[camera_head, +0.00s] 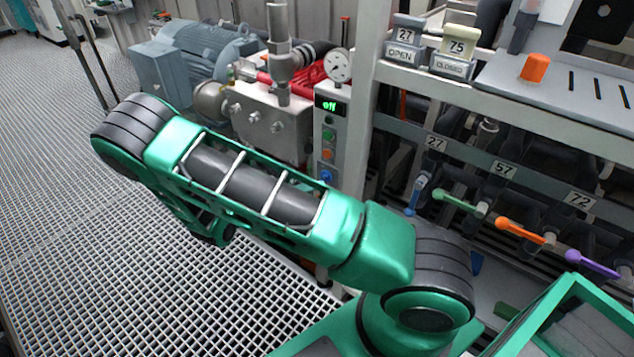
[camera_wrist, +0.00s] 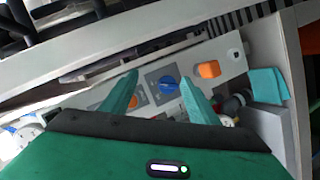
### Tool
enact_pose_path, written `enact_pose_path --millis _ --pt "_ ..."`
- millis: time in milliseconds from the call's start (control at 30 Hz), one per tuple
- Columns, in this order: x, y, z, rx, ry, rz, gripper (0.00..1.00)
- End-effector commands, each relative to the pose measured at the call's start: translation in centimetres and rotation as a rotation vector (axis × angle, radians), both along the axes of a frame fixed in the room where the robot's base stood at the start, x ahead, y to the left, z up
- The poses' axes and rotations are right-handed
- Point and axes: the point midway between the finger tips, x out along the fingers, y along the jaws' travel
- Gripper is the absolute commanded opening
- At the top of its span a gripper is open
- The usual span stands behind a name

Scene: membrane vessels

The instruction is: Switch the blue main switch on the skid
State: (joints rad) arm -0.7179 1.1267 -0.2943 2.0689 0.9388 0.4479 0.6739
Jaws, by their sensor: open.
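The blue main switch (camera_head: 326,175) is a round knob low on a narrow grey control box (camera_head: 325,195), below other coloured buttons. A small display (camera_head: 330,104) at the top of the box appears to read "off" in green. In the wrist view the blue switch (camera_wrist: 168,84) sits on the pale panel (camera_wrist: 190,62). My gripper (camera_wrist: 158,77) has its two teal fingers spread and empty, and the blue switch shows between them. Whether the fingers touch the panel cannot be told. My gripper is hidden in the head view.
An orange knob (camera_wrist: 208,69) sits to the right of the blue switch, and another orange part shows behind the left finger. In the head view a gauge (camera_head: 338,66) stands above the box. Coloured valve handles (camera_head: 520,231) line the rack at right.

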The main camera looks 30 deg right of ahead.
Motion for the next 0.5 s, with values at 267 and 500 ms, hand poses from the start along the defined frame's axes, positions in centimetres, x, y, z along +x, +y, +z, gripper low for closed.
enact_pose_path --millis 267,500 --pt "1.7 1.8 -2.9 -0.221 -0.084 0.174 0.55" --pt "2.3 2.5 -3.6 -0.293 -0.125 0.244 0.55"
